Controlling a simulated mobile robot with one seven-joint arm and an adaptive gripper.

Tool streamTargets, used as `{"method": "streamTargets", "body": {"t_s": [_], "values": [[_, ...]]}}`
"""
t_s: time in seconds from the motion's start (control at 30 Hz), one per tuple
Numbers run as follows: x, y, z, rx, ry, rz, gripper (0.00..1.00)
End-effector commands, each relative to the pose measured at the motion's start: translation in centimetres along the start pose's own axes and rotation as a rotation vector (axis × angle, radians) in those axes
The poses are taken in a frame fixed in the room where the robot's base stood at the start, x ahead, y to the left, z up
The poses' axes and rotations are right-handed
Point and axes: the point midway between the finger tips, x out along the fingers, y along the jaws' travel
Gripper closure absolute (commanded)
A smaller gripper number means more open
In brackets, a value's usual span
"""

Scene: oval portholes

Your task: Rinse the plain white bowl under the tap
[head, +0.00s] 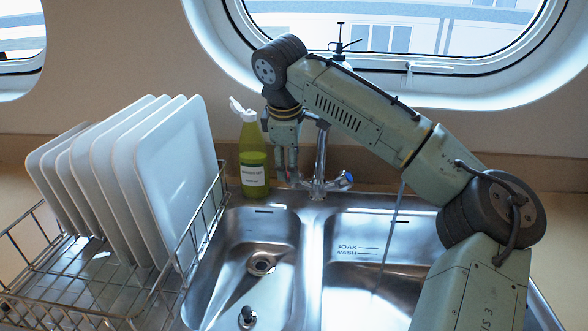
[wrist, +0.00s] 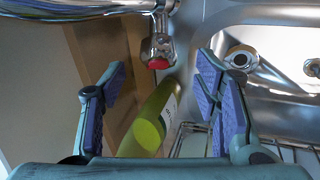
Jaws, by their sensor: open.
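No plain white bowl shows in either view. The chrome tap (head: 320,160) stands behind the double sink, with a blue-marked handle (head: 345,180) on its right. Its red-capped handle (wrist: 158,62) shows in the wrist view. My gripper (head: 288,176) is open and empty, pointing down at the tap's left side. In the wrist view my gripper (wrist: 162,75) has its fingers apart, with the red cap between and just beyond the tips. The spout is hidden behind my arm. A thin line (head: 394,225) drops into the right basin; I cannot tell whether it is water.
A green soap bottle (head: 252,160) stands close left of my gripper, and also shows in the wrist view (wrist: 150,125). A wire rack (head: 185,262) of white plates (head: 175,175) stands left.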

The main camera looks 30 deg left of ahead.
Motion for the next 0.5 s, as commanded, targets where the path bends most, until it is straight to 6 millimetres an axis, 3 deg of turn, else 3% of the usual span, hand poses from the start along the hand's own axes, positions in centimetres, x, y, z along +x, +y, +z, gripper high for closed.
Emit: {"method": "streamTargets", "body": {"t_s": [0.2,0.5], "values": [[3.4,0.1,0.0,0.001,-0.001,-0.001,0.44],[5.1,0.0,0.0,0.002,0.000,0.001,0.44]]}}
